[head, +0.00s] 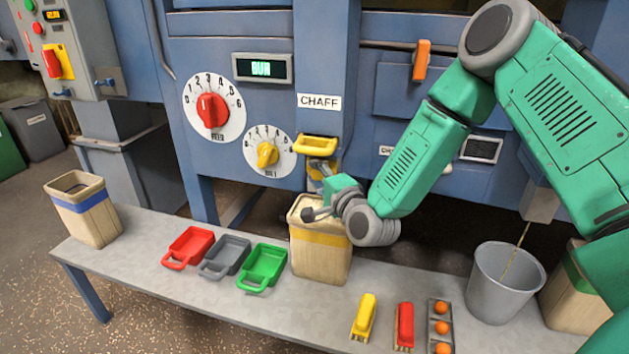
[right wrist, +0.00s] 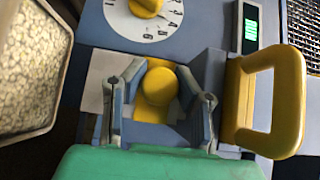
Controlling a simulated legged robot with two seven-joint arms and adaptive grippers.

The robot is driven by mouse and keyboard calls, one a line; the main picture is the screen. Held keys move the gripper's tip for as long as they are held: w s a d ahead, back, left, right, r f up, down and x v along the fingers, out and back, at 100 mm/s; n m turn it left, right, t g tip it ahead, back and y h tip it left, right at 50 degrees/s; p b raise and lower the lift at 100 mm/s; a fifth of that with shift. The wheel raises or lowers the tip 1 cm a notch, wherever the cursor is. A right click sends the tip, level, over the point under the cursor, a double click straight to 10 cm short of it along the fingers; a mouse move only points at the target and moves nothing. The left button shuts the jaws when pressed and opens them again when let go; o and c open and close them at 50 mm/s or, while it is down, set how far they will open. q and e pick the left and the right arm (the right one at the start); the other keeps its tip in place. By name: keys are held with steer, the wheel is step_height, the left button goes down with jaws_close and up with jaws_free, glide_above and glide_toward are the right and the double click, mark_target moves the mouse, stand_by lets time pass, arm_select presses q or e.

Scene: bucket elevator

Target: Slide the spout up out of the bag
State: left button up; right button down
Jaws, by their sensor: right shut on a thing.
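The spout (head: 313,167) under the CHAFF label shows a yellow round knob (right wrist: 161,88) on its front in the right wrist view. My right gripper (head: 319,172) is at the spout, above the bag. In the right wrist view its two fingers (right wrist: 165,105) stand on either side of the knob, shut on the spout. The bag (head: 321,255), tan with a yellow band, stands upright on the bench below. Pale contents fill its mouth (right wrist: 28,68). My gripper and wrist partly hide the spout's lower end, so I cannot tell whether it is inside the bag. My left gripper is out of view.
A yellow loop handle (head: 316,146) sits just above the spout. Red (head: 188,247), grey (head: 225,257) and green (head: 262,267) scoops lie left of the bag. A grey bucket (head: 505,284) stands right, and a blue-banded bag (head: 83,210) far left.

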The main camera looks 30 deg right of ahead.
steer(key=shift+d+r, duration=0.3)
steer(key=shift+r, duration=0.4)
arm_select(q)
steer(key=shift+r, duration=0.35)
arm_select(e)
steer(key=shift+w+f, duration=0.1)
steer(key=c, duration=1.2)
jaws_free()
steer(key=shift+d, duration=0.1)
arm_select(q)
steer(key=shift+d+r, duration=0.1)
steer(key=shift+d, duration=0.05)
arm_select(e)
steer(key=shift+d, duration=0.1)
steer(key=shift+f, duration=0.1)
steer(key=shift+s+a, duration=0.2)
steer(key=shift+s, duration=0.45)
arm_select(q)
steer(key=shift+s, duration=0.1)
arm_select(e)
steer(key=s, duration=1.1)
steer(key=shift+a+f, duration=0.1)
steer(key=shift+a, duration=0.15)
